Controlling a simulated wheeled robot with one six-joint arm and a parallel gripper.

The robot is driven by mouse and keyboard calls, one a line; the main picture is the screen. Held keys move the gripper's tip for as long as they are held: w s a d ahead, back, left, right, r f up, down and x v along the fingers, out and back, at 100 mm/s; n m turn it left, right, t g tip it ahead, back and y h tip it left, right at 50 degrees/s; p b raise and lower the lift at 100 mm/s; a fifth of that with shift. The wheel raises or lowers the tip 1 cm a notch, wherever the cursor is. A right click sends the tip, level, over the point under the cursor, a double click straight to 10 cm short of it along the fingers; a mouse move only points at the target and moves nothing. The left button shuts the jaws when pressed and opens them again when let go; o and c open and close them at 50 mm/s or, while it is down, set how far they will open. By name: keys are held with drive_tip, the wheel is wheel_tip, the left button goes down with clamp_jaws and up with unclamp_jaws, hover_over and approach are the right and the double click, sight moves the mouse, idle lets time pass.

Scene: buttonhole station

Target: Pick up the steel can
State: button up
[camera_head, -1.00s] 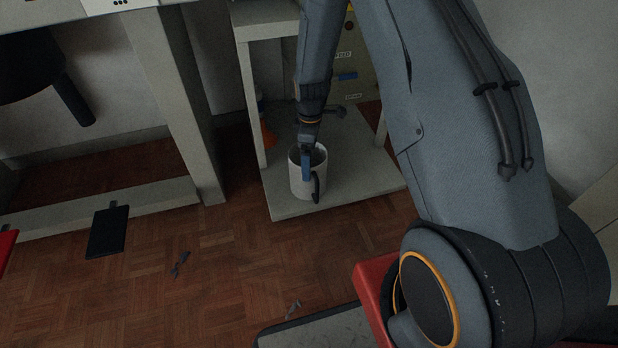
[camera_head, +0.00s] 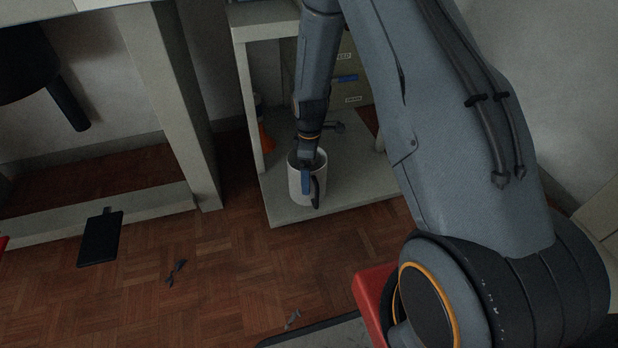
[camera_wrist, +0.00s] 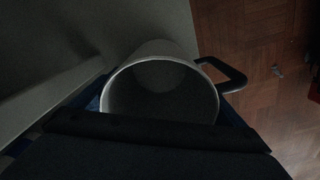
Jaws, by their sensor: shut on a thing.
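The steel can (camera_head: 296,187) is a pale, open-topped cylinder with a dark handle on its side. It is upright over the low shelf board (camera_head: 280,212), and I cannot tell whether its base touches the board. My gripper (camera_head: 307,176) points down at the can and is shut on it, with a blue finger showing on its near side. The far finger is hidden in the head view. In the wrist view the can's round rim (camera_wrist: 160,62) and inside show, with blue finger parts at both sides and the handle at the right.
An orange item (camera_head: 266,138) stands behind the can at the left of the shelf. A pale upright post (camera_head: 190,130) stands left of the shelf unit. A black flat object (camera_head: 100,240) and small grey scraps (camera_head: 176,272) show against the parquet floor, which is otherwise mostly clear.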

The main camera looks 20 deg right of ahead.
wheel_tip(320, 180, up, 10)
drive_tip(key=p, duration=0.5)
drive_tip(key=s+r+m, duration=0.1)
drive_tip(key=s+m, duration=0.1)
drive_tip(key=m, duration=0.1)
drive_tip(key=s+r+m, duration=0.2)
drive_tip(key=s+m, duration=0.1)
drive_tip(key=s+r+m, duration=0.1)
drive_tip(key=s+m, duration=0.2)
drive_tip(key=shift+s+a+r+m+b, duration=0.1)
drive_tip(key=shift+a+r+m+b, duration=0.1)
drive_tip(key=shift+m+b, duration=0.1)
drive_tip(key=s+r+m+p, duration=0.1)
drive_tip(key=s+r+p, duration=0.3)
drive_tip(key=r+p, duration=0.7)
drive_tip(key=s+r+m+p, duration=0.1)
drive_tip(key=s+r+p, duration=0.4)
drive_tip(key=r+p, duration=0.6)
drive_tip(key=s+r+m+p, duration=0.1)
drive_tip(key=s+r+p, duration=0.3)
drive_tip(key=r+p, duration=0.7)
drive_tip(key=p, duration=0.3)
drive_tip(key=shift+s+r, duration=0.2)
drive_tip(key=shift+r, duration=0.05)
